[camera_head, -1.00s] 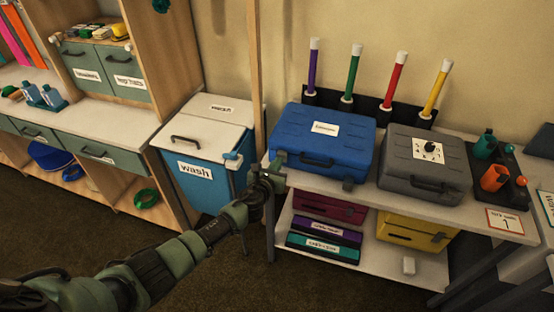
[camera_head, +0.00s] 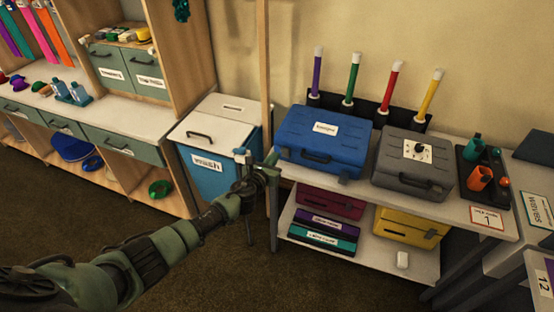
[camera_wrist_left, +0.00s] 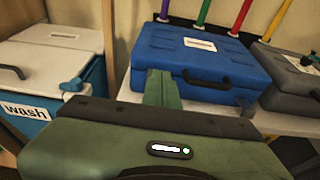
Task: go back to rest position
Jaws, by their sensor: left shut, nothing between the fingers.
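My left arm reaches in from the lower left of the head view. Its gripper (camera_head: 270,158) is at the front left corner of the shelf table, close to the blue case (camera_head: 324,142). The fingers are shut and hold nothing. In the left wrist view the shut fingers (camera_wrist_left: 160,86) point towards the blue case (camera_wrist_left: 200,58), which lies just beyond them. I cannot tell from these frames whether the fingers touch the table or the case. My right gripper is not in view.
The wash bin (camera_head: 207,165) stands left of the gripper, beside a wooden post (camera_head: 264,70). Open floor (camera_head: 215,285) lies in front.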

